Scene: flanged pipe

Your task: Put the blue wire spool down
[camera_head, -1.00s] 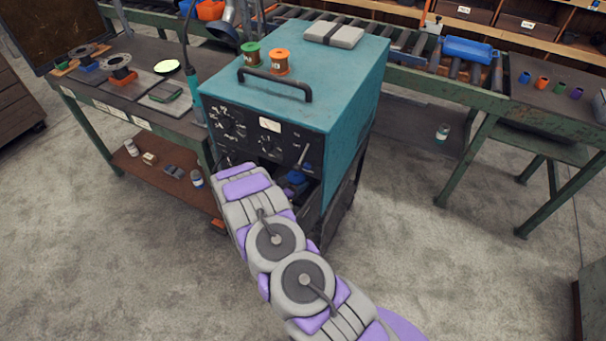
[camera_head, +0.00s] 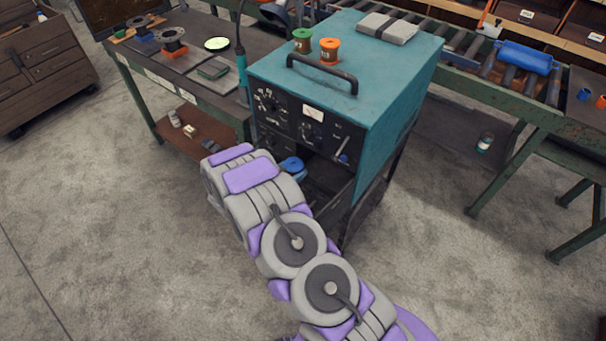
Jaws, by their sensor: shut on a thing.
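The blue wire spool (camera_head: 292,165) shows just past the far end of my arm, in front of the open dark compartment (camera_head: 325,182) low in the teal welding machine (camera_head: 385,95). My arm hides part of the spool. My gripper's fingers are hidden behind my wrist, but the spool moves along with the arm, so the gripper is shut on it. I cannot tell whether the spool touches anything below. A green spool (camera_head: 302,40) and an orange spool (camera_head: 329,50) stand upright on top of the machine, by its handle.
A workbench (camera_head: 150,85) with flanged parts stands at left, with small items on its lower shelf. A roller conveyor (camera_head: 480,90) with a blue cylinder (camera_head: 524,57) runs behind. A grey folded item (camera_head: 388,27) lies on the machine top. Floor at left is open.

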